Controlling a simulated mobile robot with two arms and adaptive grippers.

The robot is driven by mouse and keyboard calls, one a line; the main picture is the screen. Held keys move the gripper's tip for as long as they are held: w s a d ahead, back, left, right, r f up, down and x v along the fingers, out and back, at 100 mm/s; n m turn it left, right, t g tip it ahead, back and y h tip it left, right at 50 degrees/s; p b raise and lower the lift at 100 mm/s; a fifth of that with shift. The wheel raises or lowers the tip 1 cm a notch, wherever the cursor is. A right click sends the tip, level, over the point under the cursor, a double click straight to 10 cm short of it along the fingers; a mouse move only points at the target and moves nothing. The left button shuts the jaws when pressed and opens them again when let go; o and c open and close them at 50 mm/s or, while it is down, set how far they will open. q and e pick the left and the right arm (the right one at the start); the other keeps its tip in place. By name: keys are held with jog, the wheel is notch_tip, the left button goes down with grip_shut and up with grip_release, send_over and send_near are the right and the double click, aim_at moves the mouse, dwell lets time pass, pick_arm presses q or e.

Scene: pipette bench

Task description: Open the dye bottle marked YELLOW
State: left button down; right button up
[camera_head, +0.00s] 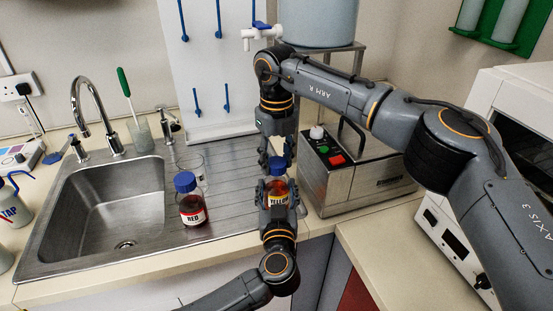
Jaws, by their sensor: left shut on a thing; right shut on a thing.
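The dye bottle marked YELLOW (278,200) stands upright at the right end of the steel drainer, with yellow showing on its label. Its blue cap (277,163) is on top. My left gripper (278,190), reaching in from the front, is shut around the bottle's body and hides much of the label. My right gripper (277,156) points down from above and is shut on the blue cap. Whether the cap is loose on the neck cannot be told.
A RED bottle (191,203) with a blue cap stands left on the drainer, by a clear glass (194,168). The sink (95,225) and tap (98,105) are further left. A steel water bath (350,180) stands close on the right, a white drying rack (205,80) behind.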

jog(key=n, duration=0.6)
jog(key=shift+n, duration=0.3)
jog(key=n, duration=0.3)
jog(key=shift+n, duration=0.4)
jog(key=n, duration=1.4)
jog(key=shift+n, duration=0.3)
jog(key=n, duration=0.4)
jog(key=shift+r, duration=0.1)
jog(key=n, duration=0.8)
jog(key=shift+n, duration=0.4)
